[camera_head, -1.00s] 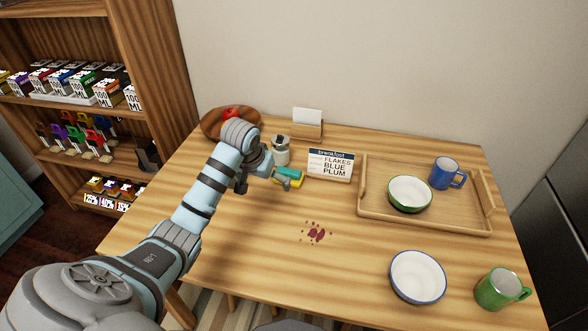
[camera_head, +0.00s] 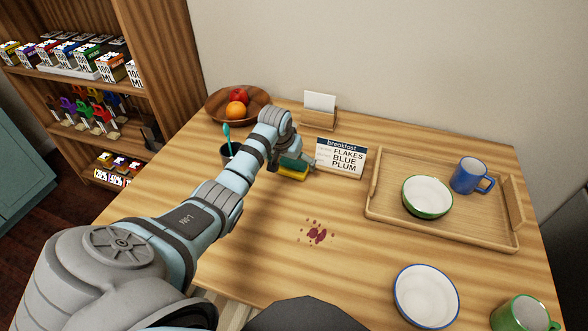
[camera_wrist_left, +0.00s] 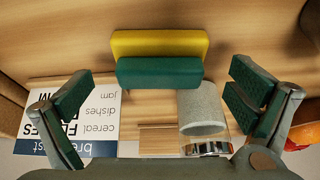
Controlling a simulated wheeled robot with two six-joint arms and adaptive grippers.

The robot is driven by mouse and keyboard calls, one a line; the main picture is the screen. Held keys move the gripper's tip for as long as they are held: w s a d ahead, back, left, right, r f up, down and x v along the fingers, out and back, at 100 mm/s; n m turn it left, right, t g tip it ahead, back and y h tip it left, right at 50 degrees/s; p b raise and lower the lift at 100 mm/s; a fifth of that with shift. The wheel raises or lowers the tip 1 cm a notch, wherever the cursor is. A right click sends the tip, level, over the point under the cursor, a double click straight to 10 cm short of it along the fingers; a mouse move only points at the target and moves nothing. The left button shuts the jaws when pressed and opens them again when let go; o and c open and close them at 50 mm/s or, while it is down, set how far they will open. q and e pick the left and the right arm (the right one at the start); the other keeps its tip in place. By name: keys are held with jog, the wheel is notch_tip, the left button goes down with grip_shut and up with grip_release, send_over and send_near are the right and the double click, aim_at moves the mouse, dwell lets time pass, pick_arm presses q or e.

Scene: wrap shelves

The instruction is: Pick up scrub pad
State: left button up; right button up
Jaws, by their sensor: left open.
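The scrub pad (camera_head: 292,174), yellow and green, lies on the table left of the breakfast sign, partly hidden by my left gripper (camera_head: 296,158). In the left wrist view the pad's yellow layer (camera_wrist_left: 160,44) and green layer (camera_wrist_left: 160,73) show ahead of the open left gripper (camera_wrist_left: 162,92). One finger is to each side, with gaps between them and the pad, and nothing is held. My right gripper is not in view.
The breakfast sign (camera_head: 341,158) stands close right of the pad. A grey cylinder (camera_wrist_left: 201,108) shows in the wrist view. A fruit bowl (camera_head: 217,103), a dark cup (camera_head: 226,155), a tray (camera_head: 385,219) and a red stain (camera_head: 317,236) are around. The front middle table is mostly clear.

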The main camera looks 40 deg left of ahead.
aim_at(292, 162)
pick_arm(q)
jog(key=x, duration=0.2)
jog(key=shift+f+b, duration=0.3)
jog(key=shift+b, duration=0.1)
jog(key=shift+r, duration=0.15)
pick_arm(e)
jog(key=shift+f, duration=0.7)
pick_arm(q)
jog(key=c, duration=1.1)
notch_tip(292, 162, up, 20)
jog(key=p, duration=0.4)
jog(key=shift+p, duration=0.35)
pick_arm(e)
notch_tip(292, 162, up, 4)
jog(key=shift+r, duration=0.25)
